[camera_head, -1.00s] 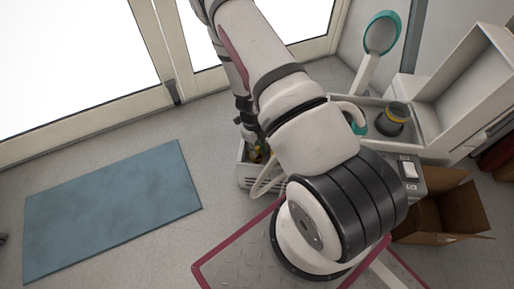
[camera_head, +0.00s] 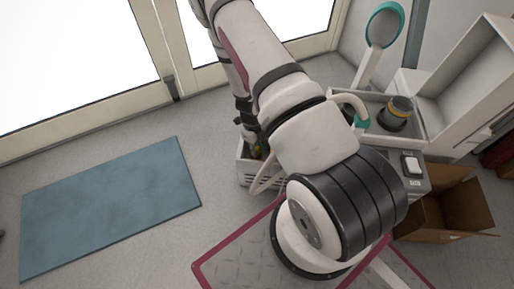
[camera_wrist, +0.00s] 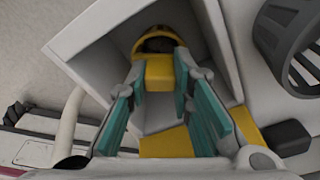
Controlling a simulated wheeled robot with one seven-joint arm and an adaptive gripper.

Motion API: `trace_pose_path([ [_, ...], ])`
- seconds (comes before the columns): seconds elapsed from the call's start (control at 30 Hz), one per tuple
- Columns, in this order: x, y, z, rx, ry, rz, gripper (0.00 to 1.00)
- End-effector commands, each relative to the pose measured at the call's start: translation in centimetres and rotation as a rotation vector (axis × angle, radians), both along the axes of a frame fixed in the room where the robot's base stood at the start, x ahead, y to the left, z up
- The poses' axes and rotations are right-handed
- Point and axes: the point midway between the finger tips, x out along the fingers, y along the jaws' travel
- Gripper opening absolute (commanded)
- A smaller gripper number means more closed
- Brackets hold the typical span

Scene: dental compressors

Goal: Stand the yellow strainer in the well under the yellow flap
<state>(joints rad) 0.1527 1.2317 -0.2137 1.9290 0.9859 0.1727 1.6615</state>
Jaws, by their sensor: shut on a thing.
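The yellow strainer, with a yellow rim around a dark middle (camera_wrist: 160,44) and a yellow block-like grip (camera_wrist: 159,73), shows at the top centre of the wrist view. My gripper (camera_wrist: 159,78), with teal finger pads, is shut on that block. The strainer is inside or over the mouth of a pale grey, square-walled well (camera_wrist: 99,62); whether it touches the bottom is hidden. A flat yellow piece (camera_wrist: 166,146), possibly the yellow flap, lies nearer the camera, partly behind the fingers. In the head view my gripper is mostly hidden at the white vented housing (camera_head: 262,178).
A slotted dark grey cylinder (camera_wrist: 285,40) is right of the well. In the head view, a grey tray (camera_head: 417,133) holds a dark yellow-banded canister (camera_head: 396,115). An open cardboard box (camera_head: 445,210) is at right; a blue mat (camera_head: 110,208) lies on clear floor at left.

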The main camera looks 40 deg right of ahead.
Motion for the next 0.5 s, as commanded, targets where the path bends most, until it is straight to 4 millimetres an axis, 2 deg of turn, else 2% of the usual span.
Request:
trace_pose_path([
  [0.13, 0.02, 0.0, -0.7, 0.0, 0.0, 0.0, 0.02],
  [0.4, 0.02, 0.01, -0.73, 0.0, 0.0, 0.0, 0.02],
  [0.43, 0.01, 0.0, -0.73, 0.0, 0.0, 0.0, 0.28],
  [0.5, 0.01, 0.01, -0.73, 0.0, 0.0, 0.0, 0.44],
])
